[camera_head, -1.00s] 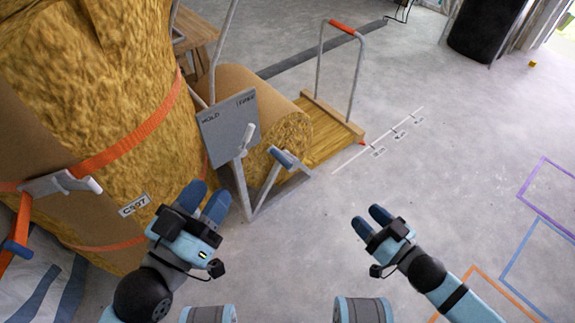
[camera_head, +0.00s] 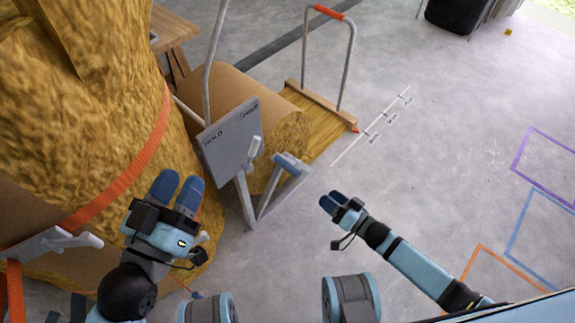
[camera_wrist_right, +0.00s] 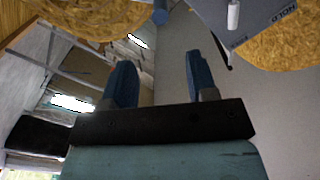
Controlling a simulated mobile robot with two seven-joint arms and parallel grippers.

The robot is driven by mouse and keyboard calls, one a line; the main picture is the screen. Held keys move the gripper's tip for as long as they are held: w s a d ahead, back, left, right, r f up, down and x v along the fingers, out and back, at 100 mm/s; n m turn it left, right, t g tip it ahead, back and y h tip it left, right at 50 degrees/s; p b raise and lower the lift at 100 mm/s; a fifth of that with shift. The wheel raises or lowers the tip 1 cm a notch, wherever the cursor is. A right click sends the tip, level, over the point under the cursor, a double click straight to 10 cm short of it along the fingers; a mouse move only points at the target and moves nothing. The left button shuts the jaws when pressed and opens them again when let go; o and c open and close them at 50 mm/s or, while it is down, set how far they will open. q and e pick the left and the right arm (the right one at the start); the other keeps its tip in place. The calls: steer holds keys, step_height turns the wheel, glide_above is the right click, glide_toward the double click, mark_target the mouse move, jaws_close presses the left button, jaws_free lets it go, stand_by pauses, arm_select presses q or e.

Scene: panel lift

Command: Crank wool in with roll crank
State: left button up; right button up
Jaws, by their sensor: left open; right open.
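The roll crank (camera_head: 287,163) has a blue grip on a grey metal arm and stands at the front of the roll stand. A grey plate (camera_head: 230,140) marked HOLD, with a light lever (camera_head: 255,150), is fixed just left of it. The wool roll (camera_head: 285,130), yellow with a brown paper back, lies behind them. My left gripper (camera_head: 178,192) is open and empty, left of and nearer than the crank. My right gripper (camera_head: 333,201) is open and empty, to the right of and nearer than the crank. Its two blue fingers stand apart in the right wrist view (camera_wrist_right: 162,85).
A large wool bale (camera_head: 70,100) with an orange strap fills the left side. A wooden platform with a metal hoop (camera_head: 352,65) stands behind the roll. A dark bin (camera_head: 455,15) is at the back right. The floor (camera_head: 430,180) on the right is clear, with coloured outlines.

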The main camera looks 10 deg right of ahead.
mark_target(296, 173)
steer(key=b+x, duration=0.4)
steer(key=x, duration=0.8)
steer(key=shift+w+a+f, duration=0.1)
steer(key=shift+w+a, duration=0.1)
steer(key=shift+a, duration=0.05)
steer(key=shift+w+a, duration=0.25)
steer(key=shift+w, duration=0.1)
arm_select(q)
step_height(296, 173, down, 6)
steer(key=g, duration=0.2)
steer(key=shift+d+f+m, duration=0.2)
steer(key=shift+d+m, duration=0.15)
steer(key=shift+m, duration=0.05)
arm_select(e)
jaws_close()
